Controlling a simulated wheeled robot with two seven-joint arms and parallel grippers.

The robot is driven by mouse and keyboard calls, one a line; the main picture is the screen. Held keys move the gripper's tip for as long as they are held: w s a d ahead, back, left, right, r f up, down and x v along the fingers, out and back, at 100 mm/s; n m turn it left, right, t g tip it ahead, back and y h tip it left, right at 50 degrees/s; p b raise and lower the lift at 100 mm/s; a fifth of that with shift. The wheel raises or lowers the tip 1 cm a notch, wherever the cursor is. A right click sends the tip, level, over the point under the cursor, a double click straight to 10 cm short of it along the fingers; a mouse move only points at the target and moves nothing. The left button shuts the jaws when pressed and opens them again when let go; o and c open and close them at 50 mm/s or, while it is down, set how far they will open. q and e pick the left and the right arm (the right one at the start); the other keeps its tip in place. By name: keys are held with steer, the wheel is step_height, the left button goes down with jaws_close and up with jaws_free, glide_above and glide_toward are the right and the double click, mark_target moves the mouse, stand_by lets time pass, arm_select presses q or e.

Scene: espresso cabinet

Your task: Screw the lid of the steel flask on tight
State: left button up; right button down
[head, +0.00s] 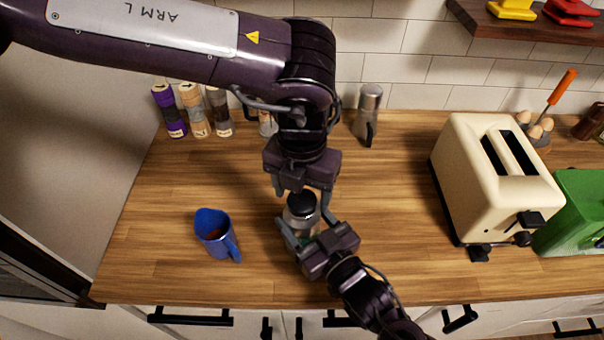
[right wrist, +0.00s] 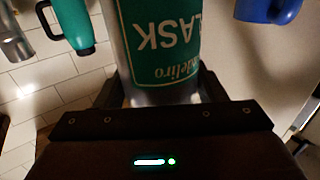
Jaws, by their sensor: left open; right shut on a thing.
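The steel flask (head: 300,222) stands on the wooden counter with its black lid (head: 301,202) on top. Whether the lid is tight cannot be told. My right gripper (head: 305,224) comes from the front and is shut on the flask's body. In the right wrist view the flask (right wrist: 160,45) shows its green label upside down between the fingers; its lid is out of that view. My left gripper (head: 302,196) is open above the flask, pointing down, with its fingers on either side of the lid and apart from it.
A blue mug (head: 213,232) stands left of the flask; it also shows in the right wrist view (right wrist: 268,10). A cream toaster (head: 496,180) stands at right. A steel pot (head: 368,112) and several grinders (head: 194,108) stand along the back wall. Counter between flask and toaster is clear.

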arm_select(q)
steer(key=shift+f, duration=0.9)
steer(key=c, duration=1)
steer(key=m, duration=1)
steer(key=shift+o, duration=0.2)
steer(key=m, duration=0.3)
steer(key=shift+m, duration=0.4)
